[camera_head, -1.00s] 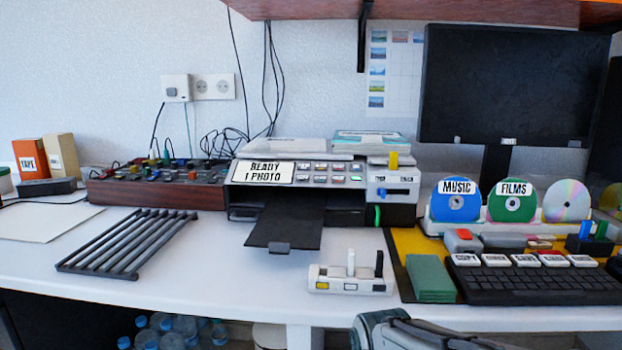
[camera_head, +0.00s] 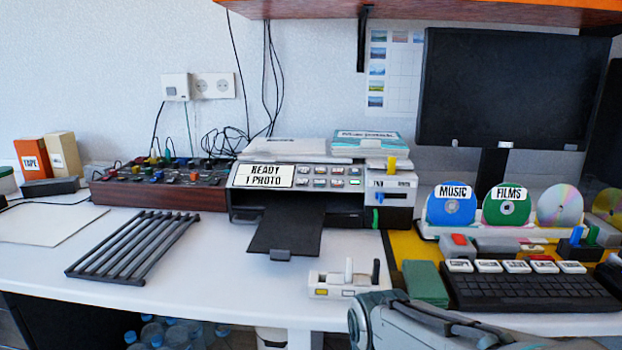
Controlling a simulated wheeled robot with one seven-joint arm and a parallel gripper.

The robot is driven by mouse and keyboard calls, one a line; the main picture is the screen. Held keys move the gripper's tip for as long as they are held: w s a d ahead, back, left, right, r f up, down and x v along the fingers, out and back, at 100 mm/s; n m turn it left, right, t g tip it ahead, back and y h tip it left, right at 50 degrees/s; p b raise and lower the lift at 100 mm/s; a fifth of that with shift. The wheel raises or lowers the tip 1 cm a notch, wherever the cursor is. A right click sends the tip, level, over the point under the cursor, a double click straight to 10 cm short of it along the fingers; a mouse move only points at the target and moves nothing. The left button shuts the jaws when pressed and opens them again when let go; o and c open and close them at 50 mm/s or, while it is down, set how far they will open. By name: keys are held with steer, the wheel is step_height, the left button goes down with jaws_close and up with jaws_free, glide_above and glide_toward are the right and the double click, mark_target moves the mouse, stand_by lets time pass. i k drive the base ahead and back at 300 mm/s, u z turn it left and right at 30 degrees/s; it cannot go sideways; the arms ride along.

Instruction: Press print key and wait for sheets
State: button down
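The printer (camera_head: 350,210) stands at the middle back of the white desk. Its label panel (camera_head: 265,176) reads "READY 1 PHOTO". Several small keys (camera_head: 327,177) sit to the right of the label; their markings are too small to read. The black output tray (camera_head: 287,231) sticks out toward the front, and I see no sheet on it. My arm shows at the bottom right, in front of the desk edge. My gripper's fingertips are not visible.
A black slatted rack (camera_head: 132,247) lies left of the tray. A small white block with two pegs (camera_head: 345,284) stands in front of the printer. A keyboard (camera_head: 528,290), green pad (camera_head: 425,283) and disc stand (camera_head: 470,229) fill the right. A shelf (camera_head: 450,10) overhangs the back.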

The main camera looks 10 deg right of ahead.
mark_target(334, 183)
steer(key=z, duration=2.5)
steer(key=k, duration=0.7)
steer(key=u, duration=1.45)
